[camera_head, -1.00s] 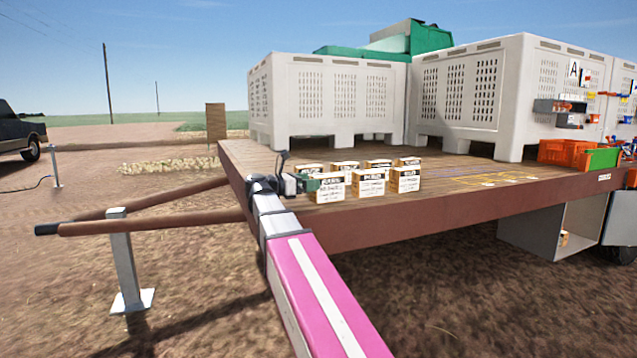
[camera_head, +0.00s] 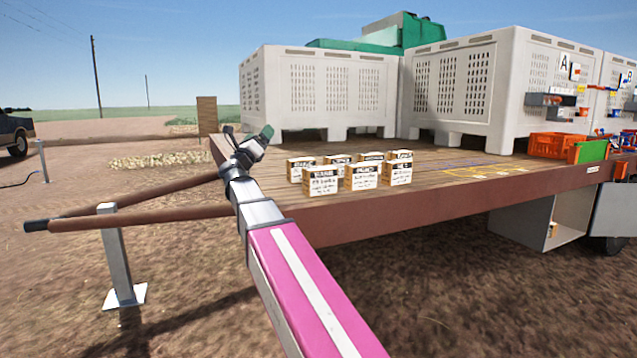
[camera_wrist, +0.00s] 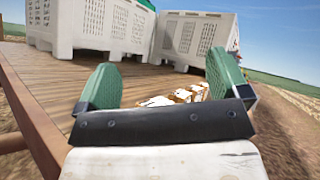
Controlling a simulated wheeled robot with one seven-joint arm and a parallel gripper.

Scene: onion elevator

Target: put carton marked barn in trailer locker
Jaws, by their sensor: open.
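Several small white-and-tan cartons stand in two rows on the trailer's wooden deck. The front left carton (camera_head: 321,182) has a label that looks like BARN, but the lettering is too small to be sure. My gripper (camera_head: 249,134) is open and empty, raised above the deck's left corner, to the left of the cartons. In the wrist view my gripper (camera_wrist: 163,80) shows two spread green fingers. The cartons (camera_wrist: 187,94) lie beyond, partly hidden by it. The trailer locker (camera_head: 520,218) is a grey box under the deck at the right, its door (camera_head: 618,212) open.
A small carton (camera_head: 552,229) sits inside the locker. White slatted bins (camera_head: 325,90) stand behind the cartons. A drawbar (camera_head: 130,211) and a metal post (camera_head: 117,265) are at the left.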

